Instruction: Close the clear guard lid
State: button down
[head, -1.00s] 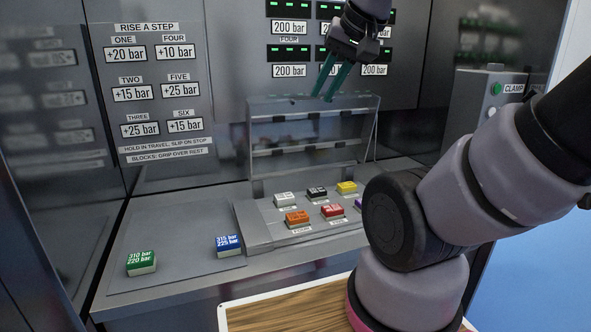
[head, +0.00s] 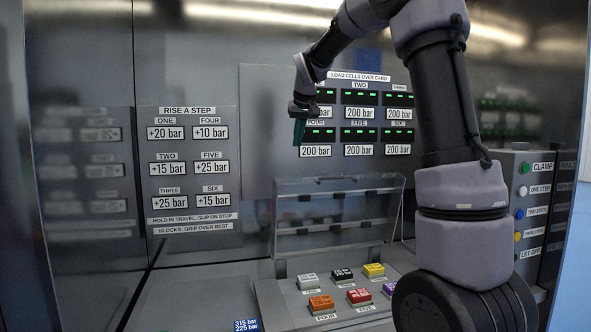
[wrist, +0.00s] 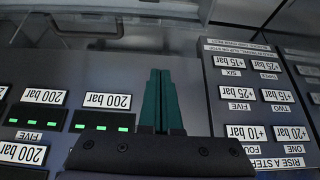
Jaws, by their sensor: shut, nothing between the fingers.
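The clear guard lid (head: 338,184) stands upright, open, at the back of the block console (head: 268,292) in the head view. Under it the coloured blocks are uncovered: white (head: 307,281), black (head: 342,273), yellow (head: 374,270), orange (head: 321,304), red (head: 359,297) and a partly hidden purple one. My gripper (head: 299,139) is up near the back panel, above and left of the lid's top edge, apart from it. Its green fingers are together and empty, also in the wrist view (wrist: 159,75). The lid is not clear in the wrist view.
A panel of load displays (head: 359,98) is on the back wall behind my gripper. A sign of step values (head: 187,170) is left of it. A button box (head: 525,210) stands at the right. A blue block (head: 246,325) lies at the front left. My arm covers the console's right side.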

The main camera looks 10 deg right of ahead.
aim_at(295, 176)
jog(key=x, duration=0.3)
jog(key=s+x, duration=0.1)
jog(key=x, duration=0.2)
jog(key=f+x, duration=0.1)
jog(key=x, duration=0.2)
jog(key=shift+f, duration=0.25)
jog(key=shift+s+f, duration=0.25)
jog(key=shift+s, duration=0.4)
